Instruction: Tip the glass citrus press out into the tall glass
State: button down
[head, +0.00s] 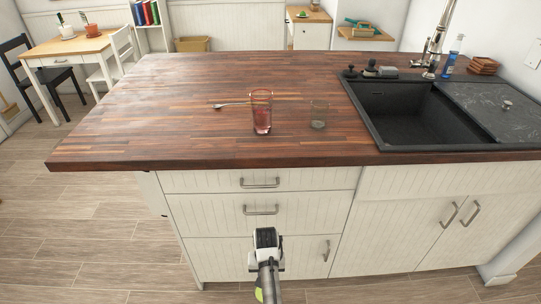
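A tall glass (261,112) stands upright on the wooden counter, with a reddish look inside; I cannot tell whether that is liquid or tint. A shorter, clear glass vessel (319,114) stands to its right, apart from it; it looks like the glass citrus press, with something greyish low inside. My gripper (266,238) is in front of the cabinet drawers, below the counter edge and away from both glasses. Its fingers are not clear enough to tell whether it is open or shut.
A spoon (232,104) lies left of the tall glass. A black sink (412,112) with a tap (434,50) is at the right. The counter (160,110) is clear on its left side. Its front edge lies between my gripper and the glasses.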

aim_at(261, 100)
jog(key=z, duration=0.7)
jog(key=k+j+z, duration=0.1)
jog(key=j+z, duration=0.15)
jog(key=z, duration=0.15)
jog(key=k+j, duration=0.55)
jog(key=j, duration=0.15)
